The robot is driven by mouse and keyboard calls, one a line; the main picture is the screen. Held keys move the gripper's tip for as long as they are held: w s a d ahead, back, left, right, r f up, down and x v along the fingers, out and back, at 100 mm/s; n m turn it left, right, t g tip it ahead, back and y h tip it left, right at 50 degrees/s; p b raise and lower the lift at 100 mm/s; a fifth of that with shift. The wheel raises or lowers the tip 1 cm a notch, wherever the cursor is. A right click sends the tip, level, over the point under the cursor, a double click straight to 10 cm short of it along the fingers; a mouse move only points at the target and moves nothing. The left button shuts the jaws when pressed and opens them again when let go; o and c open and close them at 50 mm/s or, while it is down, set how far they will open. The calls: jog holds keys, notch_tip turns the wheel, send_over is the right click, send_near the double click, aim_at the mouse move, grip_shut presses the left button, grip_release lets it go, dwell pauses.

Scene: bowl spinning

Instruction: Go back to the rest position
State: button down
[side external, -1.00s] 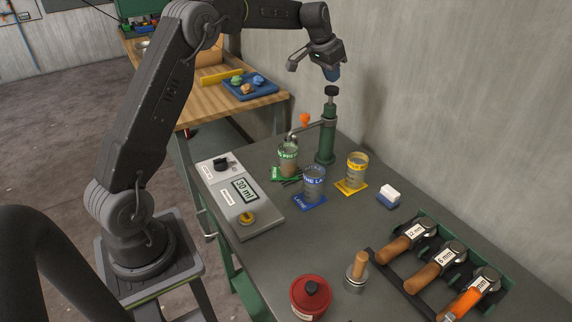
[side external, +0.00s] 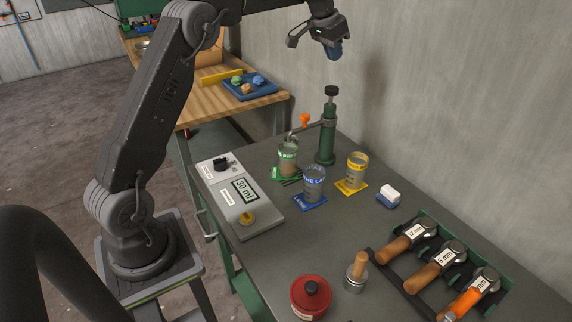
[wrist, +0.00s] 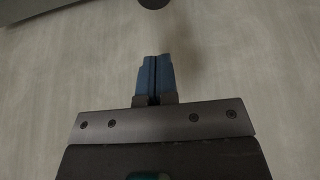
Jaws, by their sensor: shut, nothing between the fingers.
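The wrist view shows mostly the pale wall behind the fingers. Part of my arm runs out of the top of the side external picture.
The grey bench below holds a green-labelled glass (side external: 288,160), a blue-labelled glass (side external: 313,184), a yellow-labelled glass (side external: 356,172), a control box (side external: 240,197), a red pot (side external: 311,297) and a tool rack (side external: 503,262). The air around my gripper is clear, except for the wall (side external: 450,90).

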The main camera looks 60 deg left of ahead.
jog(key=s+d+r, duration=0.3)
jog(key=s+d, duration=0.5)
jog(key=s, duration=0.2)
jog(key=s+d+r, duration=0.3)
jog(key=s+d, duration=0.4)
jog(key=s, duration=0.2)
jog(key=s+d+f, duration=0.3)
jog(key=s+f, duration=0.2)
jog(key=s, duration=0.4)
jog(key=s+d+f+t, duration=0.1)
jog(key=s+d+f, duration=0.2)
jog(key=s, duration=0.6)
jog(key=shift+s+f, duration=0.35)
jog(key=shift+f, duration=0.5)
jog(key=shift+w+a+r, duration=0.1)
